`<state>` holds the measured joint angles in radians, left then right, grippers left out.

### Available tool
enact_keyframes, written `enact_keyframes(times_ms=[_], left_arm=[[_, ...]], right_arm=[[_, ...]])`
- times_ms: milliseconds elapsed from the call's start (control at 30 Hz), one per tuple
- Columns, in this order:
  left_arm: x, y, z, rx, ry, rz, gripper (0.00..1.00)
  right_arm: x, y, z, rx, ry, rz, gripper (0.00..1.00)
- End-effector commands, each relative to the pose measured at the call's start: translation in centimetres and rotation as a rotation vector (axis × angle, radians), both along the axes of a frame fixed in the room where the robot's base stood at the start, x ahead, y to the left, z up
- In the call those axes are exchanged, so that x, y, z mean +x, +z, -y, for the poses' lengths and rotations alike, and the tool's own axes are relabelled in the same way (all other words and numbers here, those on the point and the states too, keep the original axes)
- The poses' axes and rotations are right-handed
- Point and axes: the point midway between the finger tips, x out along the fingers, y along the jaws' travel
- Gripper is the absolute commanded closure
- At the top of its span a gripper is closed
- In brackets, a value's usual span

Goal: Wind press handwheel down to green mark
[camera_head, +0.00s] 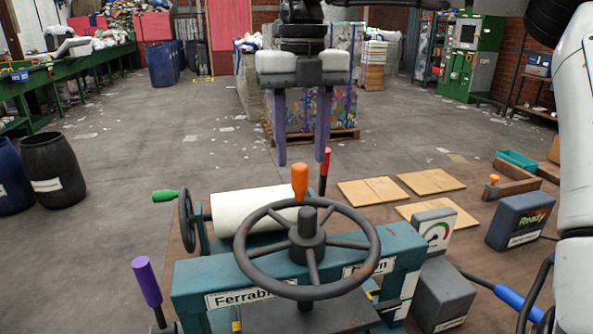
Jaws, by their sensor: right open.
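A dark handwheel (258,268) with spokes and a central hub lies level on top of the teal press (200,283). An orange knob (300,180) stands upright on the far side of its rim. My right gripper (301,160) points down just above and behind the orange knob in the picture, its two purple fingers apart with nothing between them. A round gauge (437,235) with a coloured scale is right of the wheel; its exact reading is too small to tell. I cannot make out a green mark on the press. My left gripper is out of view.
A white roller (240,208) with a green-handled crank (166,196) is behind the press. A red-topped lever (324,165) rises near the orange knob. A purple-handled lever (147,281) is at left.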

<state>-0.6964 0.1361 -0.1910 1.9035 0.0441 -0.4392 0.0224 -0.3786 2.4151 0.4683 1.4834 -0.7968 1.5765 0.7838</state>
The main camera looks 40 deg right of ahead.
Motion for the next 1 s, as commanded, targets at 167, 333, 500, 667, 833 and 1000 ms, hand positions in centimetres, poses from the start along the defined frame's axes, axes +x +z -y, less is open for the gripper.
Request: enact_keyframes(times_ms=[167, 333, 500, 667, 833, 1000], left_arm=[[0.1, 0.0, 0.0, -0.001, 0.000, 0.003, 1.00], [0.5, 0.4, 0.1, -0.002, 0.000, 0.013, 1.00], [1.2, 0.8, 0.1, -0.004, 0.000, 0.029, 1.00], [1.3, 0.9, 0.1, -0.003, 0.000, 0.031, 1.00], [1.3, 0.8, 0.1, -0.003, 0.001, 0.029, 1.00], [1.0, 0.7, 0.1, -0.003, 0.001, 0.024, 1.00]], right_arm=[[0.0, -3.1, 0.0, 0.003, 0.000, -0.003, 0.58], [0.0, -4.6, 0.0, 0.002, 0.000, -0.001, 0.58], [0.0, -5.0, 0.0, 0.002, -0.001, 0.001, 0.58], [0.0, -5.0, 0.0, 0.002, -0.001, 0.001, 0.58], [0.0, -5.0, 0.0, 0.002, -0.001, 0.001, 0.87], [0.0, -5.0, 0.0, 0.001, -0.001, 0.000, 1.00]])
